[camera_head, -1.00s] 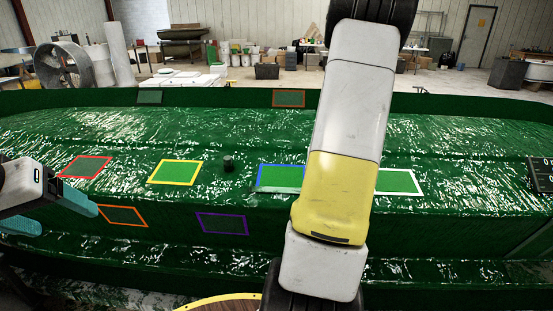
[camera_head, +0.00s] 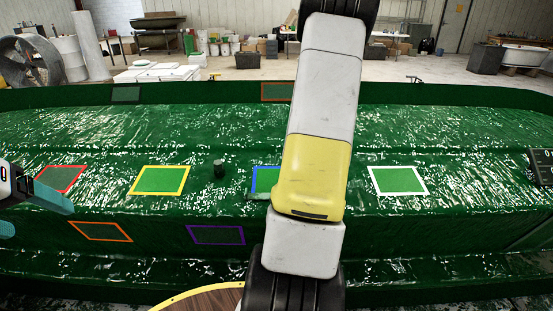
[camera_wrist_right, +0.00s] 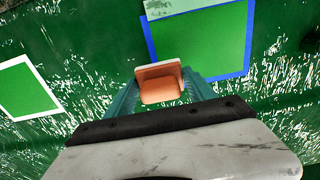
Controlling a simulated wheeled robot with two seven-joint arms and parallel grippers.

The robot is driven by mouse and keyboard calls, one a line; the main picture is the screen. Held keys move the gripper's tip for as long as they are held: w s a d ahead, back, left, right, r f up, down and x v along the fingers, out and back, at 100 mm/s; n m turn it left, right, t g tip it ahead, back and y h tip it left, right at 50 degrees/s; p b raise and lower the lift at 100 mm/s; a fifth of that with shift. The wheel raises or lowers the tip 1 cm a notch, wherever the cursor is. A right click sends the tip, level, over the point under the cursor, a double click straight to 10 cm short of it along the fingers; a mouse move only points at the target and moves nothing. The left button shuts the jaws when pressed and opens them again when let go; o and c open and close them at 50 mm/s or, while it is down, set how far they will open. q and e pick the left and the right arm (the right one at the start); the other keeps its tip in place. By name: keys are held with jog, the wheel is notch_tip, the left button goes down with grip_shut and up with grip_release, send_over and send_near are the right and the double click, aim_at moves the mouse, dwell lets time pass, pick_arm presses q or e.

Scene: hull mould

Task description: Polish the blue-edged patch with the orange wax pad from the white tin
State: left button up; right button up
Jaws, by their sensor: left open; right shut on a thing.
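The blue-edged patch (camera_head: 263,180) is a green panel in the middle of the mould. My right arm covers most of it in the head view. In the right wrist view the patch (camera_wrist_right: 218,42) shows larger, with a pale strip (camera_wrist_right: 180,6) along its top edge. My right gripper (camera_wrist_right: 160,80) is shut on the orange wax pad (camera_wrist_right: 160,90), over the patch's lower left corner in that view. I cannot tell whether the pad touches the surface. My left gripper (camera_head: 42,220) is open and empty at the left edge. The white tin is not in view.
Other framed patches lie on the mould (camera_head: 470,130): white (camera_head: 398,180), yellow (camera_head: 160,180), red (camera_head: 60,179), purple (camera_head: 215,235) and orange (camera_head: 100,231). A small dark knob (camera_head: 219,169) stands between the yellow and blue patches. A round wooden top (camera_head: 208,300) is at the bottom.

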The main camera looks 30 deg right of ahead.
send_over(266, 181)
jog(key=w+a, duration=0.2)
jog(key=w, duration=0.1)
jog(key=shift+w, duration=0.15)
jog(key=s, duration=0.1)
jog(key=s+a, duration=0.2)
jog(key=s, duration=0.1)
jog(key=shift+a+f, duration=0.25)
jog(key=shift+s+a+f, duration=0.1)
jog(key=shift+s+f, duration=0.05)
jog(key=shift+f, duration=1.2)
jog(key=shift+w+f, duration=0.2)
jog(key=shift+f, duration=0.55)
jog(key=shift+s+d, duration=1.4)
jog(key=shift+d, duration=0.95)
jog(key=shift+s+d, duration=1.4)
jog(key=shift+d, duration=0.9)
jog(key=shift+s+d, duration=1.4)
jog(key=shift+d, duration=0.95)
jog(key=shift+w+d+r, duration=0.2)
jog(key=shift+w+d, duration=0.5)
jog(key=shift+w, duration=0.35)
jog(key=shift+w+a, duration=1.1)
jog(key=shift+a, duration=0.7)
jog(key=shift+w+a, duration=1.1)
jog(key=shift+a, duration=0.75)
jog(key=shift+w+a, duration=1.1)
jog(key=shift+a, duration=0.7)
